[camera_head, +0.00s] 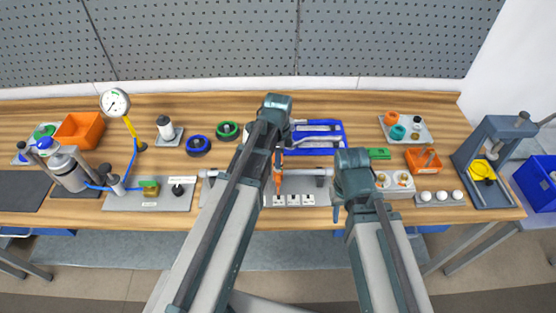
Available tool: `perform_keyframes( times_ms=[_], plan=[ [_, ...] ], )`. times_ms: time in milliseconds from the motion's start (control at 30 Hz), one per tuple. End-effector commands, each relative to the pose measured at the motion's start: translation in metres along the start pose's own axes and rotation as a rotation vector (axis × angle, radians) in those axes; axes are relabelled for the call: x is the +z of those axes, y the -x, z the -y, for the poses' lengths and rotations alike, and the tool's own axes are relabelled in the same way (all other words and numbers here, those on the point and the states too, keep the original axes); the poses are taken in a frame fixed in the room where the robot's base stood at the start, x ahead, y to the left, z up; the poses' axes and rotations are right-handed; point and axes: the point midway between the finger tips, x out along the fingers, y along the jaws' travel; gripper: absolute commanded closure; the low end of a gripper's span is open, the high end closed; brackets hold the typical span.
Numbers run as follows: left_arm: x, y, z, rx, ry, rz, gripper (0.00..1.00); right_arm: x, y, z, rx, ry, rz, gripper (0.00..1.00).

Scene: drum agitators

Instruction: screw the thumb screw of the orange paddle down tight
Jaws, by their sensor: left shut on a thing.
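The orange paddle (278,181) is a narrow orange piece at the middle front of the bench. It is upright beside a grey horizontal bar (308,172) over a light plate (314,186). My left gripper (280,150) points down from above and is shut at the paddle's upper end. My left arm hides part of the bar and plate. The thumb screw is too small or hidden to make out. My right gripper (338,208) hangs at the plate's right end, apart from the paddle; its jaw opening is not clear.
A blue tray (342,139) with grey tools lies behind the paddle. A white block with round fittings (409,188) stands right of my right gripper. A grey press (489,165) stands far right. A gauge (115,102), a cylinder (70,172) and black knobs stand left. Bare wood shows between items.

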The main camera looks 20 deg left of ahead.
Motion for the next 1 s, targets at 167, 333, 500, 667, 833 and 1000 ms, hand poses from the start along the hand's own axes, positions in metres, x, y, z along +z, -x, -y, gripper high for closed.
perform_keyframes(
  times_ms=[167, 333, 500, 667, 833, 1000],
  plan=[
    [0.0, 0.001, 0.003, -0.005, 0.001, 0.0, 0.88, 0.0, 0.001, 0.0, 0.0, 0.0, 0.0, 0.62],
    [0.0, 0.001, 0.002, -0.003, 0.001, 0.0, 0.62, 0.0, 0.001, 0.0, 0.0, 0.0, 0.0, 0.62],
    [0.0, 0.0, 0.001, -0.002, 0.002, 0.0, 0.62, 0.0, 0.0, 0.0, 0.0, 0.0, 0.0, 0.62],
    [0.0, 0.002, 0.001, -0.001, 0.002, 0.0, 0.62, 0.0, 0.001, 0.0, 0.0, 0.0, 0.0, 0.62],
    [0.0, 0.009, 0.001, -0.001, 0.002, 0.0, 0.62, 0.001, 0.009, -0.001, 0.0, -0.001, 0.0, 0.62],
    [0.0, 0.027, 0.001, -0.001, 0.002, 0.0, 0.62, 0.002, 0.027, -0.003, 0.0, -0.002, 0.0, 0.62]
  ],
)
